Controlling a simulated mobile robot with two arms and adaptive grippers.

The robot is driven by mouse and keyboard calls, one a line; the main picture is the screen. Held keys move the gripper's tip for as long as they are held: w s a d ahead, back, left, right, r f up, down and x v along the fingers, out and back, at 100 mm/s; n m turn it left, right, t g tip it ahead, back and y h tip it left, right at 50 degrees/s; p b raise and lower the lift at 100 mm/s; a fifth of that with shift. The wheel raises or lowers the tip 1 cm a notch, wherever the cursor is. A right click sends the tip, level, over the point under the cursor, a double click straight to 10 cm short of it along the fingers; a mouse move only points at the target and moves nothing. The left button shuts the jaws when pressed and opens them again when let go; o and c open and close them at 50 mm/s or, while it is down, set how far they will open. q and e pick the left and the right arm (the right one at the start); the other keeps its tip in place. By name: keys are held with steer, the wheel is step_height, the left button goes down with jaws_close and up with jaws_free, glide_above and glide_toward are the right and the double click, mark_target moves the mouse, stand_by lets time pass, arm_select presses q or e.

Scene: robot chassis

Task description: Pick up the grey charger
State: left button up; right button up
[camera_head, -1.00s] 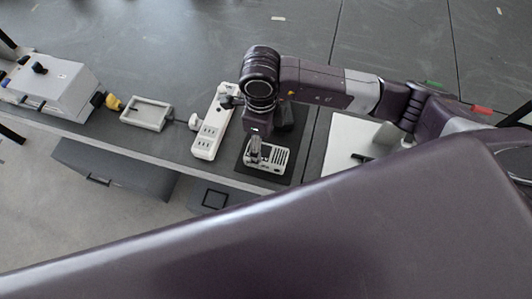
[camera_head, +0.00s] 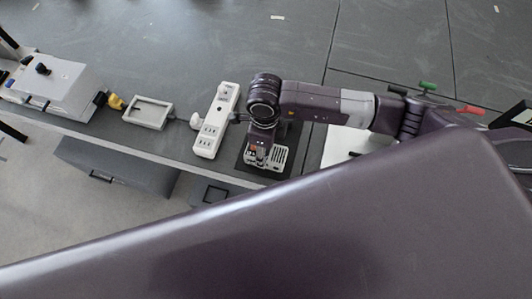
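A light grey, slotted device (camera_head: 279,157), which looks like the grey charger, sits on a black mat (camera_head: 246,172) near the table's front edge. My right arm comes in from the right, and its gripper (camera_head: 259,158) points down over the left part of this device. The gripper and wrist cover part of the device, so I cannot tell whether the fingers touch it or how far they are open. My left gripper is not in view.
A white power strip (camera_head: 209,137) with a white plug (camera_head: 223,91) lies left of the mat. Further left are a grey tray (camera_head: 150,124), a yellow-ended connector (camera_head: 115,102) and a grey box (camera_head: 60,88).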

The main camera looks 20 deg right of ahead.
steer(key=shift+r, duration=0.1)
steer(key=c, duration=0.7)
